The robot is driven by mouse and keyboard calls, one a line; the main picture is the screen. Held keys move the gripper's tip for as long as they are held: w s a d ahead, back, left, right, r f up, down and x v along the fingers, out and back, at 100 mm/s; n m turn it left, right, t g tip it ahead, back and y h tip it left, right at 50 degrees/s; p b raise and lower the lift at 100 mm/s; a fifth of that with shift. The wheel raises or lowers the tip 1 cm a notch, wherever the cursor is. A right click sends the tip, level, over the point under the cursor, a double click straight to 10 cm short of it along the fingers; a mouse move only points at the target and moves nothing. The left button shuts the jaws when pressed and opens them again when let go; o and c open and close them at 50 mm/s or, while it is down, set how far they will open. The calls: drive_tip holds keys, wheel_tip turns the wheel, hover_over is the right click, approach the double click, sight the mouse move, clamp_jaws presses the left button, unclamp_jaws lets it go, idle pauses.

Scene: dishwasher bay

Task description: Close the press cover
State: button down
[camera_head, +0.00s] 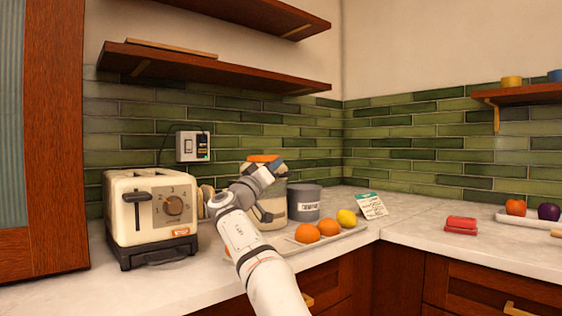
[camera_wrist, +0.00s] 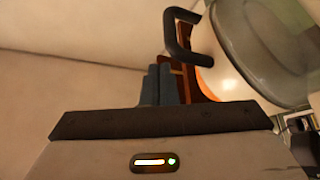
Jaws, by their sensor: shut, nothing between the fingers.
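The press (camera_head: 268,208) stands on the counter behind my arm, a pale glassy body with an orange top part, partly hidden by my wrist. In the wrist view a clear rounded part with a grey rim, seemingly the press cover (camera_wrist: 262,40), fills the upper right, with a dark looped handle (camera_wrist: 172,35) at its left. An orange surface shows below it. How far the cover is open I cannot tell. My gripper (camera_head: 277,164) is at the press's upper right side; its blue-grey fingers (camera_wrist: 159,85) are together and empty, below the handle in the wrist view.
A cream toaster (camera_head: 150,215) stands left of my arm. A grey labelled canister (camera_head: 304,202) is close right of the press. A tray (camera_head: 345,232) with two oranges and a lemon lies in front. A shelf (camera_head: 215,68) hangs above.

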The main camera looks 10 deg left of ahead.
drive_tip(key=shift+a+f, duration=0.15)
drive_tip(key=shift+f, duration=0.05)
drive_tip(key=shift+s, duration=0.15)
drive_tip(key=shift+r, duration=0.1)
